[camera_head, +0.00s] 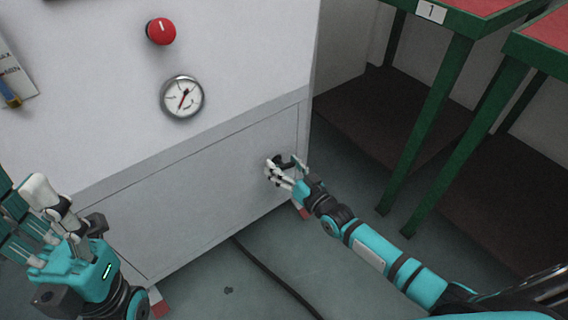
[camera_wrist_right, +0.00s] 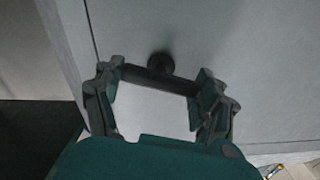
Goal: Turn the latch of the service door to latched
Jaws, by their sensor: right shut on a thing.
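The service door (camera_head: 215,175) is the grey lower panel of the white cabinet, and it looks closed. Its dark latch (camera_head: 284,160) sits near the panel's right edge. In the right wrist view the latch is a dark bar (camera_wrist_right: 158,82) with a round hub (camera_wrist_right: 161,64) behind it. The bar lies roughly level, tilted slightly down to the right. My right gripper (camera_wrist_right: 160,84) is shut on the latch, with a finger at each end of the bar. My left gripper (camera_head: 38,205) is at the lower left, apart from the door, with its fingers spread and empty.
Above the door are a round gauge (camera_head: 182,97) and a red knob (camera_head: 161,31). Green-framed tables (camera_head: 441,110) stand at the right. A black cable (camera_head: 272,276) runs across the floor below the cabinet. The floor between cabinet and tables looks clear apart from my right arm above it.

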